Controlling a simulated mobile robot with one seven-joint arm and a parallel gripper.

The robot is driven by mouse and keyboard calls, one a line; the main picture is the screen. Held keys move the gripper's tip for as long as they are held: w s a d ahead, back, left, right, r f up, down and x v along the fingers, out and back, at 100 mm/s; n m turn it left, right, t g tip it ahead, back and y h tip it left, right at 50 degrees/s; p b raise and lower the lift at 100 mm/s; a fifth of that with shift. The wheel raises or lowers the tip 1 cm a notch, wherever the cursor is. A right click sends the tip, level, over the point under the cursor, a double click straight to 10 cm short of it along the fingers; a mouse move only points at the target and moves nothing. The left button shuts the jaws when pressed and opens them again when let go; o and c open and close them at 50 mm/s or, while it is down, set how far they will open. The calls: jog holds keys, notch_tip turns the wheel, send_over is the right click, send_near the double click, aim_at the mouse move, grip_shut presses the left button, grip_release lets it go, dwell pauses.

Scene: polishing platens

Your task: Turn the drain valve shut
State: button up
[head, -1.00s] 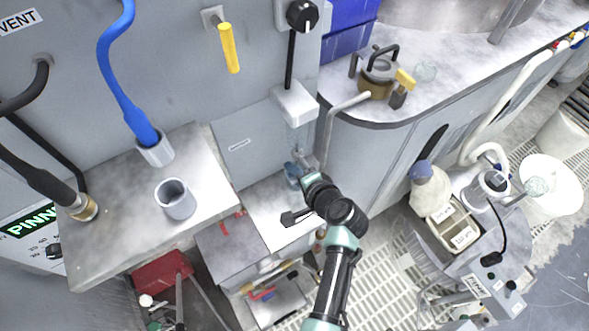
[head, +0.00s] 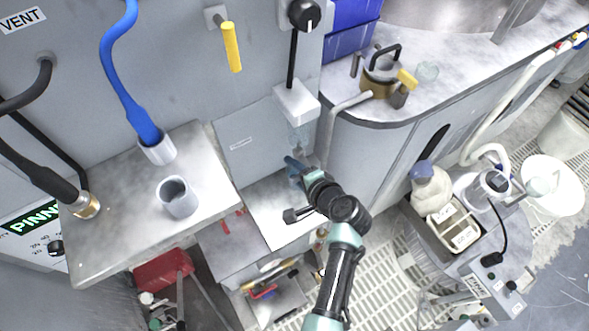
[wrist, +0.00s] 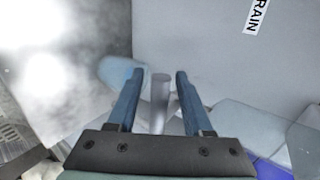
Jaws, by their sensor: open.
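In the wrist view a "DRAIN" label (wrist: 257,14) is on a pale grey panel. A short grey round bar (wrist: 160,98), which looks like the drain valve's handle, stands between the two blue fingers of my gripper (wrist: 160,74). The fingers are open, with a gap on each side of the bar. I cannot tell how the valve is turned. In the head view my gripper (head: 293,168) is at the grey cabinet face, below a white box and a clear container; the handle is hidden there.
A steel shelf with a grey cup (head: 177,198) is on the left. A yellow handle (head: 231,47) hangs on the wall above. A red box (head: 163,270) lies below. Open grating shows at lower right.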

jog(key=v, duration=1.3)
jog(key=shift+p, duration=0.35)
jog(key=w+r+n+t+h, duration=0.1)
jog(key=w+r+n+t, duration=0.2)
jog(key=r, duration=0.7)
jog(key=w+r+n+t+h, duration=0.15)
jog(key=w+r, duration=0.25)
jog(key=r, duration=0.7)
jog(key=w+r+n+t+h, duration=0.2)
jog(key=w+r+t, duration=0.2)
jog(key=r, duration=0.6)
jog(key=s+a+r+n+t, duration=0.1)
jog(key=s+r+t, duration=0.2)
jog(key=r, duration=0.7)
jog(key=s+a+r+n+t+h, duration=0.1)
jog(key=s+r+n+t, duration=0.1)
jog(key=s+r, duration=0.5)
jog(key=s+r+n+t+h, duration=0.1)
jog(key=s+r+t, duration=0.4)
jog(key=r, duration=0.9)
jog(key=shift+s+a, duration=0.4)
jog(key=shift+s, duration=0.05)
jog(key=shift+f, duration=0.25)
